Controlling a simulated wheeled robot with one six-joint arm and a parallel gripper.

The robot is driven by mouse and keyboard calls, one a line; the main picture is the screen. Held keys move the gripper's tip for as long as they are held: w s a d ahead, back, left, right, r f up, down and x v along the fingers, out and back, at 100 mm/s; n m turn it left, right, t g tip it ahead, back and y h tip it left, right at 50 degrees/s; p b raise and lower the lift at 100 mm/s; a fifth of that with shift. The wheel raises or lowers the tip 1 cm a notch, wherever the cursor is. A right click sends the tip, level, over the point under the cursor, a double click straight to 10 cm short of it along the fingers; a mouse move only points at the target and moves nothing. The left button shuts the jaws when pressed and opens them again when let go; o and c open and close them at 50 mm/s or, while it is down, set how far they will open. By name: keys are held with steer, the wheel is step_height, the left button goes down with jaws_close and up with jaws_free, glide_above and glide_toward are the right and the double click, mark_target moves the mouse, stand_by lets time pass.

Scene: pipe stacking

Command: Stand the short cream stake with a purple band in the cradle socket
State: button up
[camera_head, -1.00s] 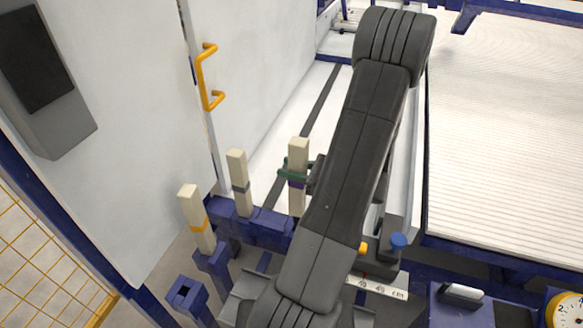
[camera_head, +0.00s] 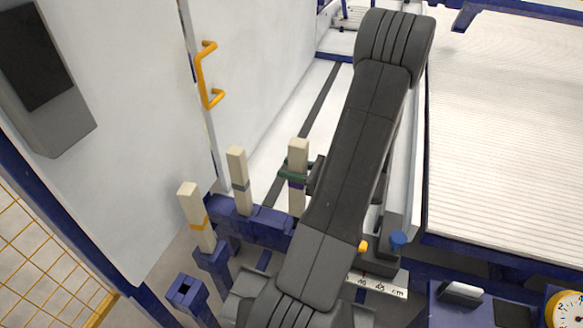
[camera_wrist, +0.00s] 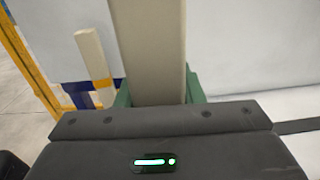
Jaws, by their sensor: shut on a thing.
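The cream stake with a purple band (camera_head: 297,204) stands upright in my gripper (camera_head: 293,170), whose green fingers are shut on it just above the band. In the wrist view the stake (camera_wrist: 150,50) rises large between the green fingers (camera_wrist: 155,96). The blue cradle (camera_head: 262,226) runs below, and the stake's lower end is at its right part. I cannot tell whether that end is inside a socket or just above or behind it. A square open socket (camera_head: 185,290) at the lower left is empty.
A cream stake with a grey band (camera_head: 238,172) and one with an orange band (camera_head: 195,205) stand left of the held stake. A white panel with a yellow handle (camera_head: 203,80) rises behind them. A blue knob (camera_head: 398,240) and a scale strip (camera_head: 378,286) are right of my arm.

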mark_target(291, 187)
steer(key=shift+f, duration=0.15)
steer(key=shift+f+b, duration=0.65)
steer(key=shift+f, duration=0.35)
steer(key=shift+f+b, duration=0.8)
steer(key=shift+f, duration=0.45)
steer(key=shift+f+b, duration=0.8)
steer(key=shift+f, duration=0.3)
steer(key=o, duration=1.3)
